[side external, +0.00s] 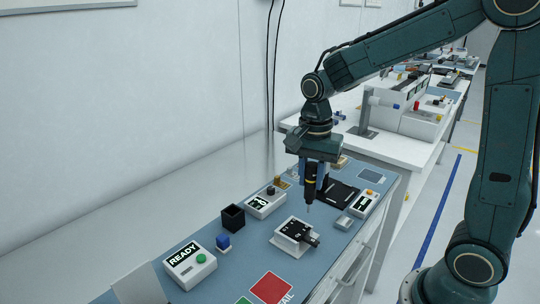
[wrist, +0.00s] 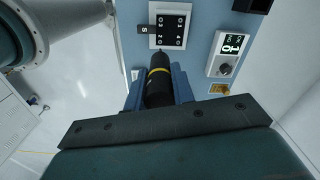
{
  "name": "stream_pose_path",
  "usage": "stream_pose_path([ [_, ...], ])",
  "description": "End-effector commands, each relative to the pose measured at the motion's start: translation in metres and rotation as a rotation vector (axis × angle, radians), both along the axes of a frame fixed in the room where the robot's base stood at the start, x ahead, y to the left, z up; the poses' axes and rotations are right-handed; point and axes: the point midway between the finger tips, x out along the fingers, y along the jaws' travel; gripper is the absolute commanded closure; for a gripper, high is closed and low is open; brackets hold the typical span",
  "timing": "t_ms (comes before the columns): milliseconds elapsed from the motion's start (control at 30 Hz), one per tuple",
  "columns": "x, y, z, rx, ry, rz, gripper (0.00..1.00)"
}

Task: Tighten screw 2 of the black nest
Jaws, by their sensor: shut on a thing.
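My gripper (side external: 312,186) is shut on a black screwdriver with a yellow band (side external: 310,182), held upright with its thin tip down. In the wrist view the screwdriver (wrist: 158,88) sits between my two blue fingers (wrist: 158,76). The black nest (side external: 294,229) is a dark plate on a white block on the blue bench mat. In the wrist view the nest (wrist: 171,31) shows numbered marks and several small round spots, too small to tell screw 2's state. The tip appears above the mat, just short of the nest's near edge in the wrist view, apparently not touching it.
A dial box (side external: 265,203), an open black box (side external: 232,217), a blue block (side external: 223,243) and a READY box with a green button (side external: 190,267) stand left of the nest. A red FAIL pad (side external: 271,288) lies in front. A black tray (side external: 338,192) and a display box (side external: 364,204) stand right.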

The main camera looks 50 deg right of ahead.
Motion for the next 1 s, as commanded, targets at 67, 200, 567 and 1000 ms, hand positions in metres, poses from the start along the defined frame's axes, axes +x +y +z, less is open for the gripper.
stream_pose_path([
  [67, 0.000, 0.000, -0.001, 0.000, 0.000, 0.000, 0.98],
  [200, 0.000, 0.000, -0.006, 0.000, 0.001, 0.000, 0.98],
  [567, 0.000, 0.000, -0.028, 0.000, 0.002, 0.000, 0.98],
  [1000, 0.000, 0.000, -0.036, 0.000, 0.000, 0.000, 0.98],
])
